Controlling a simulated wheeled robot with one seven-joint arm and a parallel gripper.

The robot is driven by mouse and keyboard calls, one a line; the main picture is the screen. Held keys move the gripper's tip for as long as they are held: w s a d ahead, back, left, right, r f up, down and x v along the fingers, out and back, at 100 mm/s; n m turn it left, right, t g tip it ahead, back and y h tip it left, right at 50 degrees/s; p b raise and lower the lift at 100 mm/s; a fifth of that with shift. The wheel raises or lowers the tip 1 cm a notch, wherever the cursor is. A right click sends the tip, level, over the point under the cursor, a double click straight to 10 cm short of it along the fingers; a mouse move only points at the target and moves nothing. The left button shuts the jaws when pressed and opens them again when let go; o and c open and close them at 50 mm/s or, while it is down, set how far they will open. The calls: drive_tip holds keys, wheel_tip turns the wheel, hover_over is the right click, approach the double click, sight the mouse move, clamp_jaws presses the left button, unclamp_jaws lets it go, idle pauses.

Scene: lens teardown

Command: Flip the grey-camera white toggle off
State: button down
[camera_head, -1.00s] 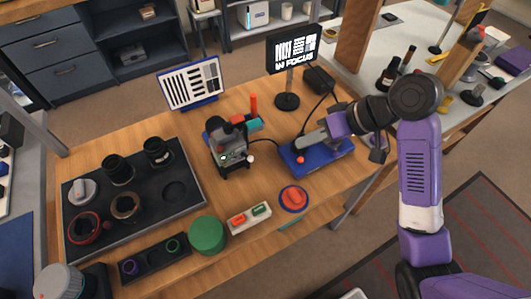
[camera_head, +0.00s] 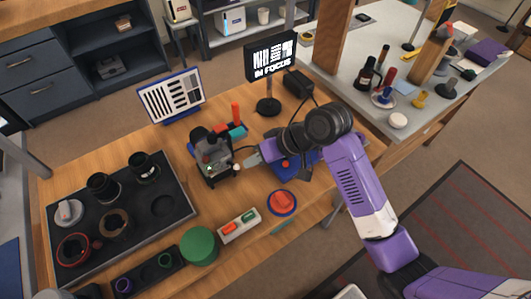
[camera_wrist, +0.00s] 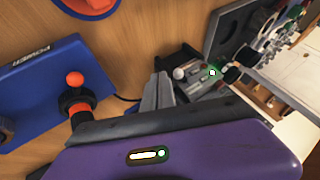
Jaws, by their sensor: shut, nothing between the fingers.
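The grey camera (camera_head: 212,158) stands on the wooden bench, with a small white-tipped toggle (camera_head: 237,167) at its lower right. In the wrist view the grey camera (camera_wrist: 205,90) is partly behind my fingers. Its white ball-tipped toggle (camera_wrist: 179,73) shows just beyond the fingertips, near a lit green lamp (camera_wrist: 212,73). My gripper (camera_head: 250,160) is shut and empty, just right of the toggle; it also shows in the wrist view (camera_wrist: 160,82). The tips look close to the toggle, but I cannot tell whether they touch it.
A blue power box (camera_wrist: 40,85) with an orange-tipped lever (camera_wrist: 75,80) lies beside my gripper. A red button (camera_head: 282,202), a switch strip (camera_head: 240,226) and a green round thing (camera_head: 199,246) are in front. A black parts tray (camera_head: 180,215) is left; an "IN FOCUS" sign (camera_head: 270,60) stands behind.

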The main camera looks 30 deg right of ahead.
drive_tip(key=shift+a+r, duration=0.1)
drive_tip(key=shift+a, duration=0.3)
drive_tip(key=shift+a, duration=0.15)
drive_tip(key=shift+s+a+m+t+h+p, duration=0.3)
drive_tip(key=shift+m+t+h, duration=0.2)
drive_tip(key=shift+m, duration=0.4)
drive_tip(key=shift+s+a+r+m+h+p, duration=0.1)
drive_tip(key=shift+s+a+m+h+p, duration=0.1)
drive_tip(key=shift+a+m+h+p, duration=0.25)
drive_tip(key=m+h+p, duration=0.1)
drive_tip(key=s+a+m+t+p, duration=0.1)
drive_tip(key=m+p, duration=0.1)
drive_tip(key=shift+a+r+h, duration=0.15)
drive_tip(key=shift+a+h, duration=0.05)
drive_tip(key=shift+h, duration=0.15)
drive_tip(key=shift+a+p, duration=0.1)
drive_tip(key=shift+p, duration=0.5)
drive_tip(key=shift+w+f+b, duration=0.1)
drive_tip(key=shift+f+b, duration=0.2)
drive_tip(key=shift+b, duration=0.1)
drive_tip(key=shift+d, duration=0.2)
